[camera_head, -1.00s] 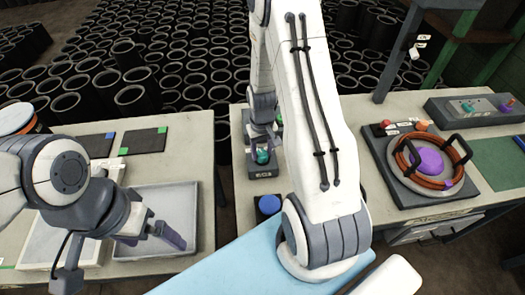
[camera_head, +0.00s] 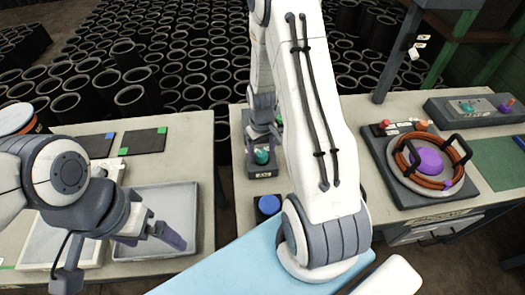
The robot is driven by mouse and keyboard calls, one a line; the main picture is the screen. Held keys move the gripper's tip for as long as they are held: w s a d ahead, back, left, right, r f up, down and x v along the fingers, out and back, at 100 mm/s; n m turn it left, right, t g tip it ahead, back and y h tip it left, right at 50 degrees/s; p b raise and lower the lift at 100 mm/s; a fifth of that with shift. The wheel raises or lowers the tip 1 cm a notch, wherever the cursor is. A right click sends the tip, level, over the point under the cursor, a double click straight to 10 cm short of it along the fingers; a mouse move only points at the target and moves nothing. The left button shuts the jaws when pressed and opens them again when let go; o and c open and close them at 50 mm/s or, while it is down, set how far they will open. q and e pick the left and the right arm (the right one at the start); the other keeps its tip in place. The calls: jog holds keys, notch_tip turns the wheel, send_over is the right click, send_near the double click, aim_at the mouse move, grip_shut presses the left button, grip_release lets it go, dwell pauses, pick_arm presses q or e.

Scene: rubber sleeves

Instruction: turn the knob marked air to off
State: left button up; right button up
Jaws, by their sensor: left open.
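A teal knob (camera_head: 262,156) sits on a small grey panel (camera_head: 264,174) with a label too small to read, at the left edge of the right-hand table. My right gripper (camera_head: 264,143) points down at this knob, partly hidden by my own arm; whether its fingers touch the knob or are closed on it cannot be seen. My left gripper (camera_head: 158,236) is open and empty above the grey tray on the left table. Another panel (camera_head: 470,109) at the far right carries a teal knob (camera_head: 468,107) and a purple knob (camera_head: 503,108). I cannot read which is marked air.
A blue round button (camera_head: 268,205) is in front of the small panel. A round plate with orange rings and black handles (camera_head: 431,162) stands on the right table. A grey tray (camera_head: 187,197) is on the left table. A gap separates the tables. Many black sleeves stand behind.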

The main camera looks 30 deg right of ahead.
aim_at(262, 154)
jog(key=shift+r, duration=0.1)
notch_tip(262, 154, up, 10)
jog(key=b, duration=0.1)
dwell(0.6)
jog(key=shift+r, duration=0.1)
jog(key=s+a+r+n, duration=0.2)
jog(key=s+a+r, duration=0.1)
jog(key=a, duration=0.5)
jog(key=s+a+r+n, duration=0.2)
jog(key=s+a+r, duration=0.15)
jog(key=a, duration=0.55)
jog(key=s+a+r+n, duration=0.1)
jog(key=s+a, duration=0.3)
jog(key=s, duration=0.2)
jog(key=s+a+r+n+y, duration=0.1)
jog(key=s+a+r+n, duration=0.1)
jog(key=s, duration=0.4)
jog(key=shift+s+a+r+n, duration=0.2)
jog(key=shift+s+a+n, duration=0.15)
jog(key=shift+a, duration=0.5)
